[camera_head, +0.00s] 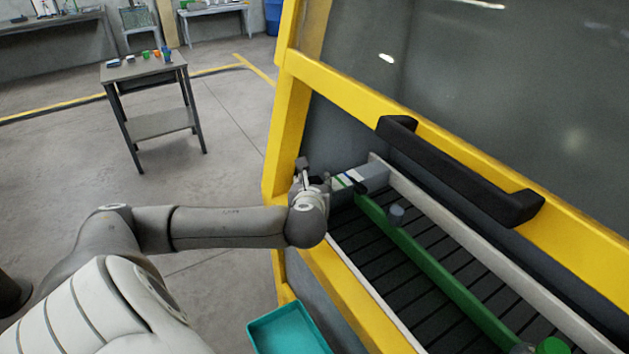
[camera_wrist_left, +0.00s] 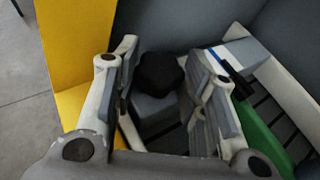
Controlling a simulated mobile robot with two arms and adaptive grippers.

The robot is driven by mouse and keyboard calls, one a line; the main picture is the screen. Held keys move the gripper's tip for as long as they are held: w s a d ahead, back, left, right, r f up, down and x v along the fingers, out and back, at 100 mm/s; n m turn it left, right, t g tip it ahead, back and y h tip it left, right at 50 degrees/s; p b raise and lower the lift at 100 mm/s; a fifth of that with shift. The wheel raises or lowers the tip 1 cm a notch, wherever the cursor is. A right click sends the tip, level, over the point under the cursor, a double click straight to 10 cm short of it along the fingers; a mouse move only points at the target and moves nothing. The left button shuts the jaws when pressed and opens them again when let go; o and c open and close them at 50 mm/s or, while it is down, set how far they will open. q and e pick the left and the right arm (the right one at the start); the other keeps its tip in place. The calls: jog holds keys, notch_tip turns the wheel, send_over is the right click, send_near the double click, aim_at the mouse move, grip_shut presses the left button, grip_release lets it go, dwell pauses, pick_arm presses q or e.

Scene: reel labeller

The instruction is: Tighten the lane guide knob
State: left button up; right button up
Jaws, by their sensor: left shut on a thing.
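The black, lobed lane guide knob (camera_wrist_left: 158,72) sits on a grey block (camera_wrist_left: 155,108) in the left wrist view. My left gripper (camera_wrist_left: 165,75) has a finger on each side of the knob and is shut on it. In the head view my left gripper (camera_head: 314,182) is at the far left end of the machine's lane, and it hides the knob there. The green lane guide (camera_head: 440,268) runs along the dark slatted lane from near the gripper to the lower right. My right gripper is not in view.
A yellow machine frame (camera_head: 290,125) stands close beside the gripper. A raised cover with a black handle (camera_head: 455,170) is above the lane. A teal tray (camera_head: 262,334) is below. A small table (camera_head: 160,66) stands farther off on open floor.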

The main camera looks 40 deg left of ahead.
pick_arm(q)
jog(key=m+h, duration=0.1)
jog(key=m+t+h+p, duration=0.1)
jog(key=shift+s+a+m+t+h, duration=0.2)
jog(key=shift+a+m+t+h, duration=0.1)
jog(key=shift+a, duration=0.05)
jog(key=shift+a+m+t+h, duration=0.15)
jog(key=shift+m+t+h, duration=0.35)
jog(key=shift+m+h, duration=0.7)
jog(key=shift+a+m+h, duration=0.1)
jog(key=shift+m+h, duration=0.9)
jog(key=shift+h, duration=0.2)
jog(key=shift+t+h, duration=0.3)
jog(key=o, duration=1)
